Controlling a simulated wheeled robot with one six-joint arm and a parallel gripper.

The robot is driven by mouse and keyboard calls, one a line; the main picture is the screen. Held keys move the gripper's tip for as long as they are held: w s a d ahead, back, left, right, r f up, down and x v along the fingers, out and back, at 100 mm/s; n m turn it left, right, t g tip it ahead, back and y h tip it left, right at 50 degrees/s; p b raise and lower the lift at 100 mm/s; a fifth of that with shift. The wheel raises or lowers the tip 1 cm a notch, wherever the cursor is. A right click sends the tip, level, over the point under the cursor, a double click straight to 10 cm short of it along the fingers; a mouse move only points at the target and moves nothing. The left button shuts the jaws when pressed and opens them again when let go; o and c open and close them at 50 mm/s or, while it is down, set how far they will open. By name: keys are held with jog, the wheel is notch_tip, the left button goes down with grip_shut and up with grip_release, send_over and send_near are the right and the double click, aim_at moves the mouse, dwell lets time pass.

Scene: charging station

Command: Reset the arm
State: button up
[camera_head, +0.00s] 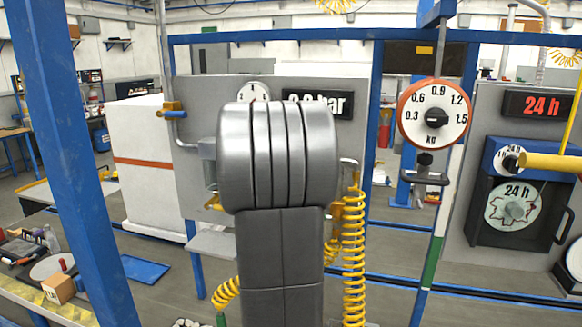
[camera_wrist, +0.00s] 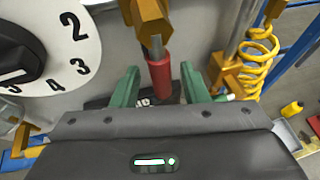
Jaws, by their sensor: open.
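My gripper (camera_wrist: 160,68) shows in the wrist view, with its two green fingers apart. A red cylinder (camera_wrist: 160,80) under a brass hex fitting (camera_wrist: 152,25) appears between the fingers, with gaps on both sides. I cannot tell its depth relative to the fingertips. In the head view my grey arm stands upright in the middle and hides part of the panel (camera_head: 190,90) behind it. My gripper cannot be made out there.
A white dial with a black knob (camera_wrist: 20,55) is close on the left in the wrist view. A yellow coiled hose (camera_head: 354,255) hangs right of my arm.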

jog(key=b+v, duration=0.2)
jog(key=v, duration=1.1)
jog(key=p+x, duration=0.2)
jog(key=x, duration=1.2)
jog(key=shift+d+f, duration=0.1)
jog(key=shift+d, duration=0.05)
jog(key=shift+d+n+h, duration=0.2)
jog(key=shift+n+h, duration=0.1)
jog(key=shift+n, duration=0.1)
jog(key=shift+s+d+n+h, duration=0.15)
jog(key=shift+n+h, duration=0.15)
